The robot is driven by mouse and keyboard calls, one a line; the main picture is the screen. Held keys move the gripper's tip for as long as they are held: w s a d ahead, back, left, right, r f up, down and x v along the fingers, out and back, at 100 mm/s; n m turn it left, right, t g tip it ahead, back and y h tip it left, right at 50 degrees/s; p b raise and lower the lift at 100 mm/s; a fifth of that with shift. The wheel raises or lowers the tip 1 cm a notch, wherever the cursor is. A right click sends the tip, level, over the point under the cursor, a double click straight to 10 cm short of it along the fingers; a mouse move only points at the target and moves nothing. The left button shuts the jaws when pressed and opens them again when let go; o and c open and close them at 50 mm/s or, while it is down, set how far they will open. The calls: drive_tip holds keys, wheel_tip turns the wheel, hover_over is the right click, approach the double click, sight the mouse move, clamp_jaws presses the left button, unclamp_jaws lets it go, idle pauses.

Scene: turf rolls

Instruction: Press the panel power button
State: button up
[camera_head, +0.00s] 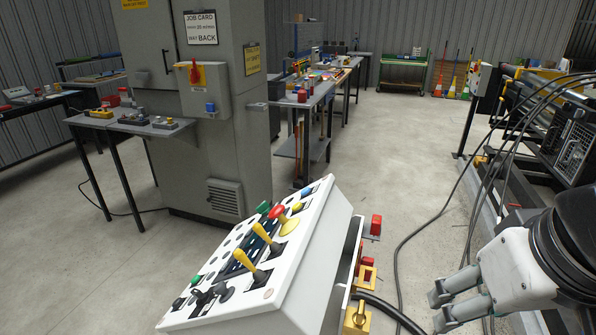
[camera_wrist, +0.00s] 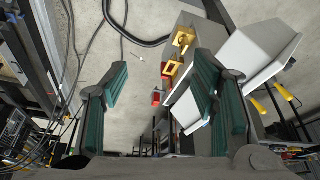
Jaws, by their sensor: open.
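A white sloped control panel (camera_head: 318,235) stands at the bottom centre of the head view. Its face carries yellow-handled levers (camera_head: 267,237), a red mushroom button (camera_head: 277,211) on a yellow base, a green button (camera_head: 264,207), a small blue button (camera_head: 308,190) and several dark round controls. I cannot read which one is marked as power. My gripper (camera_head: 436,310) is to the right of the panel, apart from it, open and empty. In the wrist view my gripper (camera_wrist: 158,100) has its fingers wide apart, with the panel's white housing (camera_wrist: 260,48) beyond at the right; its face is hidden there.
Yellow latch-like fittings (camera_head: 358,315) and a black cable (camera_head: 395,315) lie between the panel and my gripper. A grey cabinet (camera_head: 225,120) with a red-handled switch (camera_head: 195,72) stands behind. A machine with hanging cables (camera_head: 530,100) is at the right. Floor (camera_head: 395,150) is open between.

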clamp_jaws()
idle(1.1)
